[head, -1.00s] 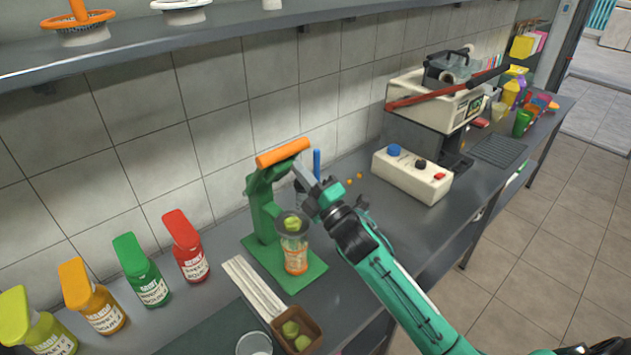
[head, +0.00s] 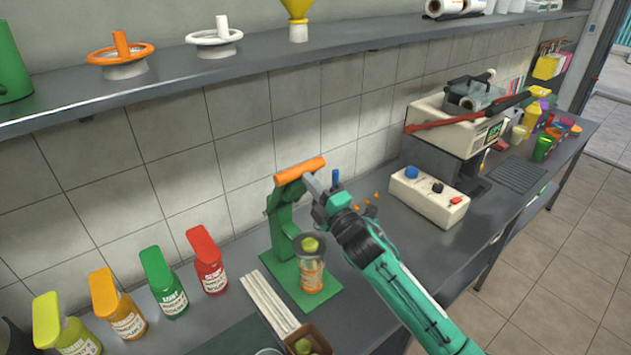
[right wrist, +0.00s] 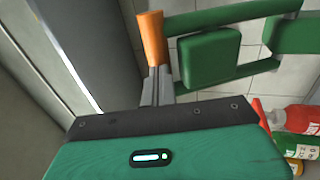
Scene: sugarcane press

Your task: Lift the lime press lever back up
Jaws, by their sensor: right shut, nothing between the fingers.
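The green lime press (head: 283,225) stands on its green base on the counter. Its lever is raised, with the orange handle (head: 300,170) across the top. A green lime (head: 309,246) sits in the press cup, above a glass with an orange label (head: 312,276). My right gripper (head: 309,182) is shut and empty, its fingertips just under the handle. In the right wrist view the handle (right wrist: 152,38) meets the fingertips (right wrist: 159,75); I cannot tell whether they touch. My left gripper is out of view.
Several coloured bottles (head: 207,262) stand left of the press. A white control box (head: 428,197) stands to its right, with a machine with a red lever (head: 455,122) behind. A shelf (head: 150,95) runs above. A brown box with limes (head: 315,345) is in front.

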